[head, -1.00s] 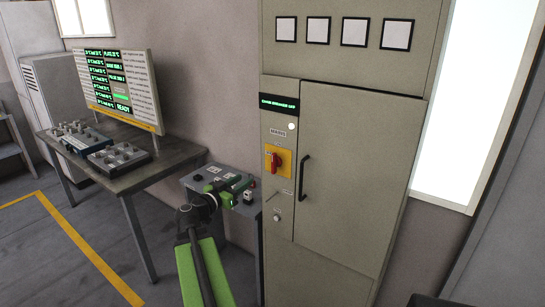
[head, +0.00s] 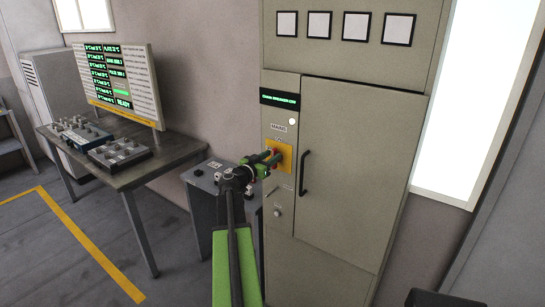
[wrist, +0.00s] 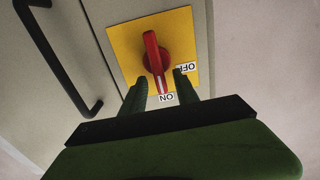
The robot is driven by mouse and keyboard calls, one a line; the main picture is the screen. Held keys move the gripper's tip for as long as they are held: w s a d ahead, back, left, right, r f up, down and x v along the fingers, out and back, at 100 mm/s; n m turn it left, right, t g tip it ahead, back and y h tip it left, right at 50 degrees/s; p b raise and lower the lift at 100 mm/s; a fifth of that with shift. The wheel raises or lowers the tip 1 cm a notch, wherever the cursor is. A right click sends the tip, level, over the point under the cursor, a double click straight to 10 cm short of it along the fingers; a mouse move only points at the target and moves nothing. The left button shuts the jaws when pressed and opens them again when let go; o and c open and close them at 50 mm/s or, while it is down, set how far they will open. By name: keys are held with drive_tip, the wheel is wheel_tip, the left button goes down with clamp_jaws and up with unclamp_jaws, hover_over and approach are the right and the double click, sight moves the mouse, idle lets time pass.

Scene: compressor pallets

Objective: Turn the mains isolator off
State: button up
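The mains isolator is a red rotary handle on a yellow plate (head: 287,157) on the front of the grey cabinet. In the wrist view the red handle (wrist: 153,52) points down the picture toward the ON label (wrist: 166,98); the OFF label (wrist: 187,68) is to its right. My gripper (head: 270,158) is at the plate and hides most of the handle in the head view. In the wrist view my gripper (wrist: 161,88) is open, with one green finger on each side of the handle's lower end. I cannot tell whether either finger touches it.
A black door handle (head: 305,173) stands out just right of the isolator. Below the plate is a small round knob (head: 277,211). A grey control box (head: 205,180) stands left of the cabinet, and a table (head: 150,167) with devices is farther left.

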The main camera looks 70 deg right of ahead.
drive_tip(key=shift+s+d, duration=0.1)
drive_tip(key=shift+d, duration=0.4)
drive_tip(key=shift+c, duration=0.5)
clamp_jaws()
